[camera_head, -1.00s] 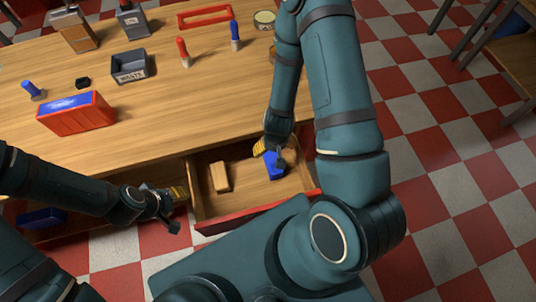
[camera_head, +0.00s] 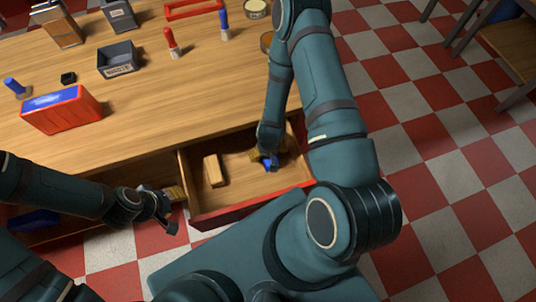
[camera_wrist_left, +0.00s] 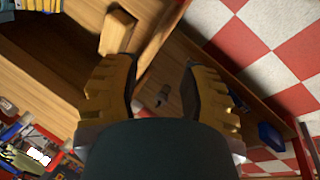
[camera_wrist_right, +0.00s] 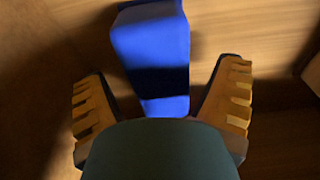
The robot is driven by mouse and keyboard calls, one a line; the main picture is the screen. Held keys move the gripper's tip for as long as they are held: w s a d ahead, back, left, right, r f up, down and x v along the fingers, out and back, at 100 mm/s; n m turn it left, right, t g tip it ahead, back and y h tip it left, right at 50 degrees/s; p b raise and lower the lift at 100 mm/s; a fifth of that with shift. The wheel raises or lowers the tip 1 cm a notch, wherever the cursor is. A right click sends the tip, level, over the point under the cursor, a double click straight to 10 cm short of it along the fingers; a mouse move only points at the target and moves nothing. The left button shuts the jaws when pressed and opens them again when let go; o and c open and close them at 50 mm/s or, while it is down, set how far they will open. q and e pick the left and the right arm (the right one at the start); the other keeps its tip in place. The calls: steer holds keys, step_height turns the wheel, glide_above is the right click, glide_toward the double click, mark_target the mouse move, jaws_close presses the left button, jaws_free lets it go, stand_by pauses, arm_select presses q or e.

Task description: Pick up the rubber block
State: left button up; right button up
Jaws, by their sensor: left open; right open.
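The open drawer (camera_head: 233,212) holds a blue block (camera_head: 268,163) at its right and a tan block (camera_head: 213,170) at its left. The blue block looks like the rubber one, though I cannot confirm its material. My right gripper (camera_head: 264,154) is down in the drawer over the blue block and partly hides it. In the right wrist view, the blue block (camera_wrist_right: 152,50) lies between the spread fingers, with gaps on both sides. My left gripper (camera_head: 172,208) is open and empty beside the drawer's left wall. The left wrist view shows the tan block (camera_wrist_left: 113,30) beyond its fingers.
A red case with a blue top (camera_head: 60,110), a grey bin (camera_head: 118,58) and red and blue handled tools stand on the wooden table (camera_head: 150,105). A blue item (camera_head: 33,221) lies in another opening at the left.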

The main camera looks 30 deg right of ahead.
steer(key=shift+f, duration=0.15)
steer(key=c, duration=1.3)
steer(key=shift+c, duration=0.2)
steer(key=shift+r, duration=0.65)
steer(key=r, duration=0.2)
steer(key=r+p, duration=0.1)
steer(key=r, duration=0.3)
steer(key=shift+a+r+p, duration=0.1)
steer(key=shift+a+p, duration=0.15)
steer(key=shift+p, duration=0.1)
steer(key=s+a, duration=0.1)
steer(key=a, duration=1.6)
steer(key=shift+s+a+f, duration=0.2)
steer(key=shift+a, duration=0.05)
